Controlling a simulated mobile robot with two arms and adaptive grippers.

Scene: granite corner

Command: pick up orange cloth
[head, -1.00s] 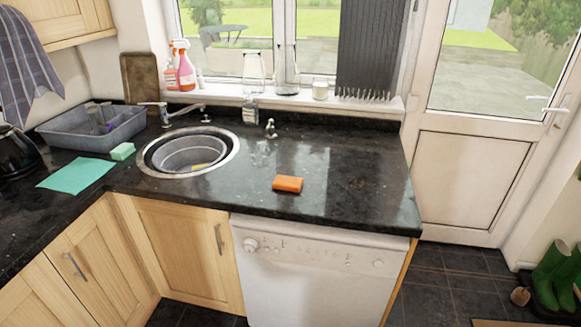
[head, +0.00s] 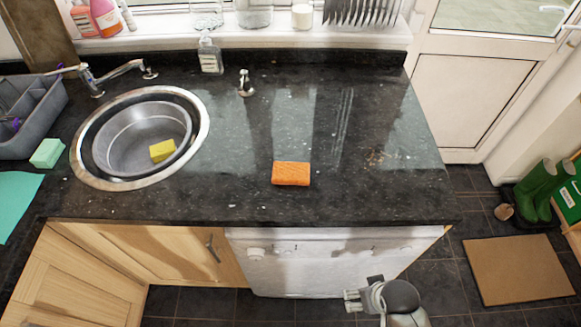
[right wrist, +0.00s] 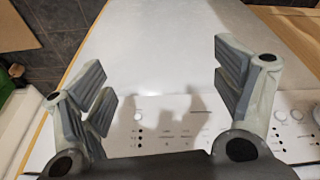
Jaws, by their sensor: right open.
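The orange cloth (head: 291,173) is a small folded block lying flat on the black granite counter (head: 330,120), near its front edge above the white dishwasher. My right gripper (head: 350,300) is at the bottom of the head view, in front of the dishwasher and lower than the counter top. In the right wrist view my right gripper (right wrist: 165,85) has its fingers spread wide with nothing between them. It faces the white dishwasher panel, and the cloth does not show there. My left gripper is in neither view.
A round sink (head: 140,138) with a yellow sponge (head: 163,151) lies left of the cloth. A soap bottle (head: 210,55) and a small tap-like fitting (head: 246,83) stand behind it. The counter around the cloth is clear. The dishwasher (head: 320,255) fronts the counter below.

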